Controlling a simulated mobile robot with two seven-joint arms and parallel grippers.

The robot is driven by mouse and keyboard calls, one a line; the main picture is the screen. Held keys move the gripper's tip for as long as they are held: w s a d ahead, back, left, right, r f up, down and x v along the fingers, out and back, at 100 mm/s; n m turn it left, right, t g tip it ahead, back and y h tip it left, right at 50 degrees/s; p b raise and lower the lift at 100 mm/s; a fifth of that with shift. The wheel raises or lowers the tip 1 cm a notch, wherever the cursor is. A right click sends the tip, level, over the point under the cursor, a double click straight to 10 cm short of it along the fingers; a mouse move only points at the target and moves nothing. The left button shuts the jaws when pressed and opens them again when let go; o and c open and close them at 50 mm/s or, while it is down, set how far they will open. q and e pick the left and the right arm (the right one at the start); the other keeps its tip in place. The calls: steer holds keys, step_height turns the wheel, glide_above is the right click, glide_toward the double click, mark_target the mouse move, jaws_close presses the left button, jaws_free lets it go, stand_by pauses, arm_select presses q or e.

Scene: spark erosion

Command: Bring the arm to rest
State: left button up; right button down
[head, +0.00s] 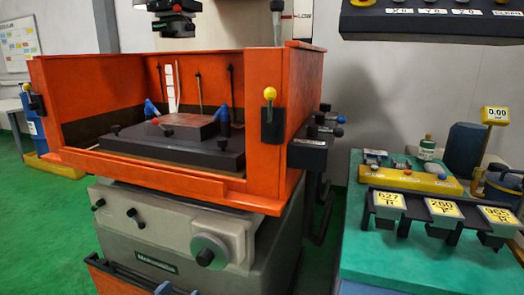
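The spark erosion machine stands left of centre, with an orange tank (265,150) open toward me on a grey body. Inside lies a dark block (185,148) with a reddish-brown plate (185,127) on top. Two blue-handled clamps (151,107) (223,115) stand at the plate's sides. The dark machine head (172,22) hangs above the tank, apart from the plate.
A control panel (430,20) hangs above. An orange edge (115,277) juts out low in front. Green floor shows at the left.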

arm_select(q)
steer(key=s+a+f+g+y+p, duration=0.1)
steer(key=s+a+y+p, duration=0.1)
steer(key=s, duration=1)
steer(key=s+a+f+n+g+y+p, duration=0.1)
steer(key=s+a+g+p, duration=0.1)
steer(key=s, duration=1)
steer(key=s+a+f+n+g+y+p, duration=0.1)
steer(key=s+a+p, duration=0.3)
steer(key=s, duration=0.8)
steer(key=shift+s+f+g+y+p, duration=0.15)
steer(key=shift+f+g+y+p, duration=0.35)
steer(key=shift+y+p, duration=0.35)
arm_select(e)
step_height(320, 180, up, 6)
steer(key=s+m, duration=0.1)
steer(key=s, duration=0.1)
steer(key=shift+s+d, duration=0.25)
steer(key=shift+d, duration=0.1)
arm_select(q)
steer(key=shift+c, duration=0.5)
